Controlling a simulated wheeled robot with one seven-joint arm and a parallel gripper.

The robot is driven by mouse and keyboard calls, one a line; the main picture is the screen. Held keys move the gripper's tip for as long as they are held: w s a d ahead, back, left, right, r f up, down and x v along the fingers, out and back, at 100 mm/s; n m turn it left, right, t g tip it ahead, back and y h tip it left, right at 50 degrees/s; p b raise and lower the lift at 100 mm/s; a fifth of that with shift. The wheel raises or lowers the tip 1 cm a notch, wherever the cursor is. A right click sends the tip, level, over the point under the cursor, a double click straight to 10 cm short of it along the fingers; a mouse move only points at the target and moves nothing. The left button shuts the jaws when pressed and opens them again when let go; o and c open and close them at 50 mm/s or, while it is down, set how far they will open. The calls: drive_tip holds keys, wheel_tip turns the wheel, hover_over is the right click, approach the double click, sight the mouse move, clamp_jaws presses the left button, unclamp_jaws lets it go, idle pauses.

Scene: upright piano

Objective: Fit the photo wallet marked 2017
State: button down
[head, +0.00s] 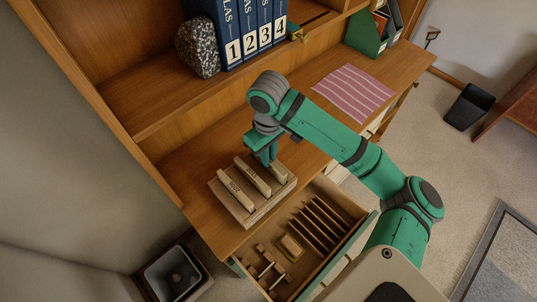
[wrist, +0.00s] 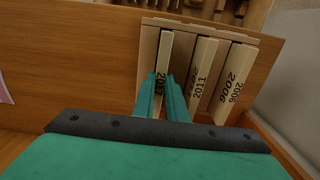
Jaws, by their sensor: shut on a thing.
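The pale photo wallet marked 2017 (wrist: 161,68) stands between my gripper's two green fingers (wrist: 162,98) in the wrist view. My gripper (head: 269,158) is shut on it at the right end of the pale wooden rack (head: 224,199). The wallet is in line with the wallet marked 2011 (wrist: 199,78) and the wallet marked 2006 (wrist: 231,82), which stand apart in the rack. The wallet's lower edge is hidden, so I cannot tell how deep it sits. In the head view my fingers partly cover it.
An open drawer (head: 335,250) with dividers and small wooden pieces lies below the desk's front edge. Blue atlas volumes (head: 248,35) and a speckled stone (head: 198,46) stand on the shelf behind. A pink striped mat (head: 353,93) lies to the right on clear desk.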

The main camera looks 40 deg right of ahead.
drive_tip(key=shift+f, duration=0.35)
idle(0.3)
drive_tip(key=c, duration=1.7)
unclamp_jaws()
drive_tip(key=shift+r, duration=0.15)
wheel_tip(320, 180, up, 9)
drive_tip(key=shift+d, duration=0.1)
drive_tip(key=shift+r, duration=0.75)
